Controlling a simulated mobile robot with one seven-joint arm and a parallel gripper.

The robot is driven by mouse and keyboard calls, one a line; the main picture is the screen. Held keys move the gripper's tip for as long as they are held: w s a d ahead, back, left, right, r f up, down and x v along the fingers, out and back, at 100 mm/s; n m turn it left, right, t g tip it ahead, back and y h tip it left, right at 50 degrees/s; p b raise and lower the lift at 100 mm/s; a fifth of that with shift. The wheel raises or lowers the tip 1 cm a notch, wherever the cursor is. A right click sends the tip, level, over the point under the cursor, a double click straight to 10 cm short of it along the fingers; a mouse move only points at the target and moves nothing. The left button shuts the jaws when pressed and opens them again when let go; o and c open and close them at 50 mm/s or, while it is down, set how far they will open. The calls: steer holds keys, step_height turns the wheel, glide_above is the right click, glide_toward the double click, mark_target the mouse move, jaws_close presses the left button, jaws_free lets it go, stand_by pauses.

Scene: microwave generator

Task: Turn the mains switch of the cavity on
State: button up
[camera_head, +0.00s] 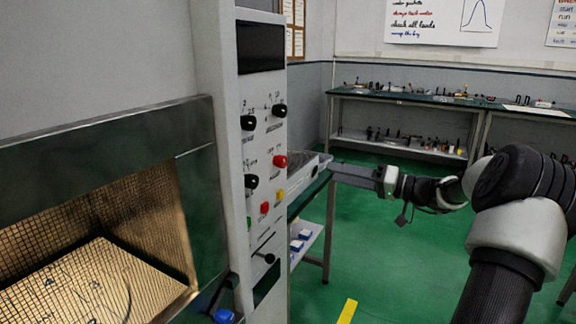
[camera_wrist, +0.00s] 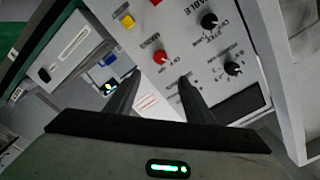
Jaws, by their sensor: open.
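The cavity's control panel (camera_head: 258,130) is a tall pale front with knobs and buttons, right of the mesh-lined cavity (camera_head: 100,270). The mains switch is a red rotary knob (camera_head: 280,161) on the panel's right side. In the wrist view the red knob (camera_wrist: 161,57), beside the printed word MAINS, lies just beyond the fingertips and between their lines. Its setting is too small to read. My gripper (camera_wrist: 160,77) is open and empty, its two dark fingers apart and pointing at the panel. In the head view my gripper (camera_head: 335,170) is right of the panel, apart from the red knob.
Black knobs (camera_head: 280,111) sit above the red knob, and a yellow button (camera_head: 279,194) and a red button (camera_head: 265,207) below. A grey box (camera_head: 308,165) stands on a bench behind the panel. Green floor is open on the right; a far bench (camera_head: 400,98) holds small items.

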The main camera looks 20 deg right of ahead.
mark_target(285, 162)
steer(key=x, duration=1.6)
steer(key=shift+a+b, duration=0.15)
steer(key=shift+b, duration=0.15)
steer(key=c, duration=1)
steer(key=shift+c, duration=0.2)
steer(key=shift+m, duration=0.4)
steer(key=m+p, duration=0.1)
steer(key=m, duration=0.4)
steer(key=shift+r, duration=0.15)
steer(key=m+p, duration=0.3)
steer(key=m, duration=0.3)
